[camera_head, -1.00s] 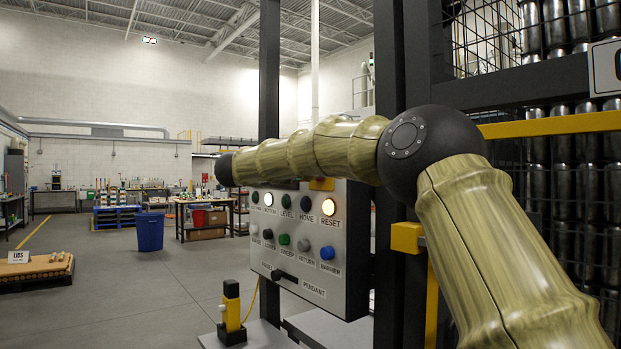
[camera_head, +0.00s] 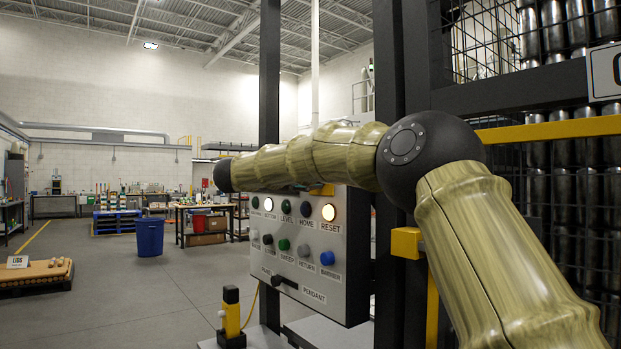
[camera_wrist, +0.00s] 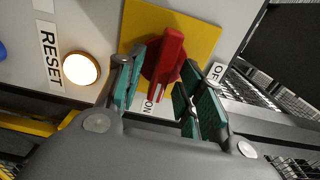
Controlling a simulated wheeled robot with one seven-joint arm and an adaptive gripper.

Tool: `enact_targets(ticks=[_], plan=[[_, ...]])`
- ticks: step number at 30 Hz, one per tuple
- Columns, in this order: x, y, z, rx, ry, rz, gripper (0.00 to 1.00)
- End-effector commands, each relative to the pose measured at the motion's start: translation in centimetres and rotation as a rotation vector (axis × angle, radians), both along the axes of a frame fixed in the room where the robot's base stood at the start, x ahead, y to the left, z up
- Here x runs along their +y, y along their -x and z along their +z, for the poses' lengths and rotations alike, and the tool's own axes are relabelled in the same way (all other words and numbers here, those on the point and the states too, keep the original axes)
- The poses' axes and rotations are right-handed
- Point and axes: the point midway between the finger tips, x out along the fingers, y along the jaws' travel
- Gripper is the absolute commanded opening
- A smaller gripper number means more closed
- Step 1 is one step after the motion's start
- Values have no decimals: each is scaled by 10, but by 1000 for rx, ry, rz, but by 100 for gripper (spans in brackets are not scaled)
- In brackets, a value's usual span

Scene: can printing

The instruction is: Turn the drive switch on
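The drive switch is a red rotary handle (camera_wrist: 170,52) on a yellow plate (camera_wrist: 203,29), in the wrist view. One end of the handle, with a white mark, lies close to the ON label (camera_wrist: 148,107). The OFF label (camera_wrist: 217,72) is to the right. My gripper (camera_wrist: 160,80) has its green-padded fingers apart, one on each side of the handle. I cannot tell whether either finger touches it. In the head view my arm hides most of the switch; a bit of the yellow plate (camera_head: 322,190) shows under it. My gripper is hidden there.
The grey control panel (camera_head: 345,275) carries several buttons, with the RESET button (camera_head: 328,212) lit beside the switch. A dark post (camera_head: 270,90) and a wire cage (camera_head: 500,40) stand close to my arm. A yellow-and-black post (camera_head: 231,313) stands below.

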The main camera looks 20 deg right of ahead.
Motion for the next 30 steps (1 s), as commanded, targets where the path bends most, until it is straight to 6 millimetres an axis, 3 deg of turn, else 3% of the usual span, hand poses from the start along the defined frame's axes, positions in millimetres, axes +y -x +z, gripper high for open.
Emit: enact_targets(ticks=[18,30], plan=[[92,33,0,0,0,2,38],[109,40,-1,0,0,0,38]])
